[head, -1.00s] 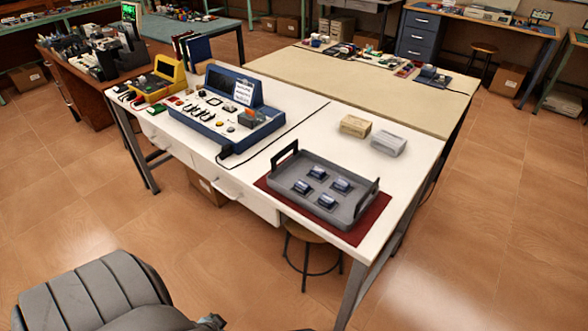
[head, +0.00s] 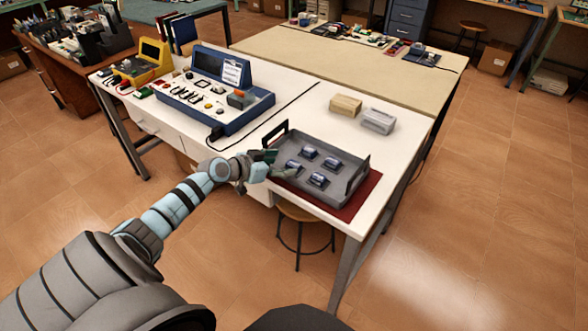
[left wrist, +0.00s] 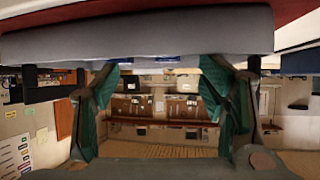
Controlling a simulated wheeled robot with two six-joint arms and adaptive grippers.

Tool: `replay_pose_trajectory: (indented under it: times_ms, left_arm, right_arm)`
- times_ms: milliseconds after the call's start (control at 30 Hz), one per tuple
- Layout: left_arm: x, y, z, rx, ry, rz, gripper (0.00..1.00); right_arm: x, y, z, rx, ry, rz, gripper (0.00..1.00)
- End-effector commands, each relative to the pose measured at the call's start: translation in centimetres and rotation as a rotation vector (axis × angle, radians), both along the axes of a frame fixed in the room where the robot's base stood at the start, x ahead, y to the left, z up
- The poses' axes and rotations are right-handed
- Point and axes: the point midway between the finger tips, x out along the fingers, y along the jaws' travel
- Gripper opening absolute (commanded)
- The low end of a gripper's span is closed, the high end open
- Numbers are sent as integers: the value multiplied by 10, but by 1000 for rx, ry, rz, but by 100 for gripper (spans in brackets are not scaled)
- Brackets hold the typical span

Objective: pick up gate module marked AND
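Several small dark-blue modules (head: 317,180) sit apart from one another in a grey tray (head: 357,150) on the white table. Their markings are too small to read, so I cannot tell which is AND. My left gripper (head: 276,164) is at the tray's left side, by the near-left modules. In the left wrist view its two green fingers (left wrist: 158,75) stand wide apart with nothing between them. The tray's grey wall (left wrist: 140,32) spans the top of that view, with slivers of blue modules (left wrist: 160,59) below it. My right gripper is not in view.
The tray has raised end handles and lies on a dark red mat (head: 362,194). A blue console (head: 217,92) stands to the left; a tan box (head: 345,105) and a grey box (head: 378,120) lie behind the tray. A stool (head: 303,212) stands under the table.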

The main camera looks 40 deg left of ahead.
Motion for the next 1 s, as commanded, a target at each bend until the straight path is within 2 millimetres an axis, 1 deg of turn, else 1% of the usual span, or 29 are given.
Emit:
replay_pose_trajectory:
  times_ms: [133,233,300,467,567,733,833,1000]
  left_arm:
    - [23,-9,-18,-10,2,1,63]
    - [36,-10,-26,-6,3,1,63]
    - [39,-11,-28,-6,5,0,63]
    - [38,-11,-28,-5,8,0,63]
    - [37,-10,-29,-6,9,1,50]
    - [36,-10,-30,-8,12,1,23]
    - [36,-11,-31,-8,14,1,17]
    - [35,-11,-32,-10,16,1,16]
  right_arm:
    - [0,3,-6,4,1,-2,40]
    - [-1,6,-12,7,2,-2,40]
    - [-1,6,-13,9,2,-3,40]
    - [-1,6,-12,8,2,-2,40]
    - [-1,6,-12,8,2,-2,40]
    - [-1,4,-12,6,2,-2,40]
    - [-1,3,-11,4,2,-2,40]
    - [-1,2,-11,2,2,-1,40]
